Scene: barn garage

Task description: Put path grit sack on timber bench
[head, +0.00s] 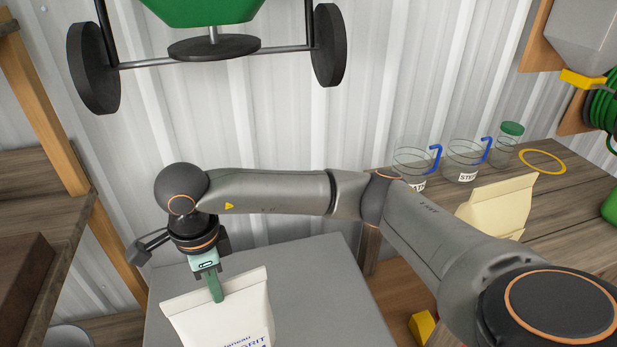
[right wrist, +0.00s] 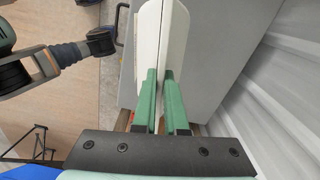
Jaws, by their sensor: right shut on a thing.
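The path grit sack (head: 225,318) is a white bag with dark "GRIT" lettering, cut off by the lower edge of the head view. My right gripper (head: 213,287) points down and is shut on its folded top edge. In the right wrist view the green fingers (right wrist: 160,100) pinch the white sack (right wrist: 150,40). The sack is in front of a grey flat top; I cannot tell whether its base touches it. A timber bench (head: 560,215) runs along the wall at the right. My left gripper is not in view.
On the timber bench are two clear jugs (head: 413,160) (head: 464,158) with blue handles, a green-lidded jar (head: 506,146), a yellow ring (head: 541,161) and a cream sack (head: 497,207). The grey top (head: 320,300) is otherwise clear. A wheeled green spreader (head: 200,10) hangs on the wall. Wooden shelving (head: 45,110) stands left.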

